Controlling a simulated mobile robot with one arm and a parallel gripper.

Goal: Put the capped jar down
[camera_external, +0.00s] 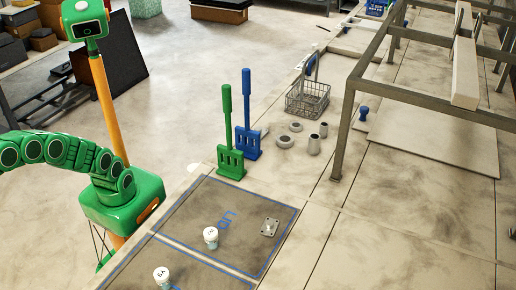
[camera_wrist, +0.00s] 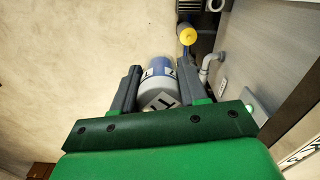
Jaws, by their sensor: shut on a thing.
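My gripper (camera_wrist: 158,72) is shut on a capped jar (camera_wrist: 161,96) in the wrist view. The jar has a pale grey cap with a dark-marked white label facing the camera and a blue part beyond it. A dark finger is on each side of it. Below it in that view there is pale floor, with no surface touching the jar that I can see. In the external view the gripper and held jar are not visible; only my green arm shows at left. Two other white-capped jars (camera_external: 211,238) (camera_external: 162,275) stand on dark, blue-edged mats (camera_external: 185,215) on the bench.
A green rack tool (camera_external: 230,160) and a blue one (camera_external: 247,142) stand behind the mats. A wire basket (camera_external: 308,98) and metal frame (camera_external: 345,130) stand further back. A yellow-ended part (camera_wrist: 187,35) is beyond the jar.

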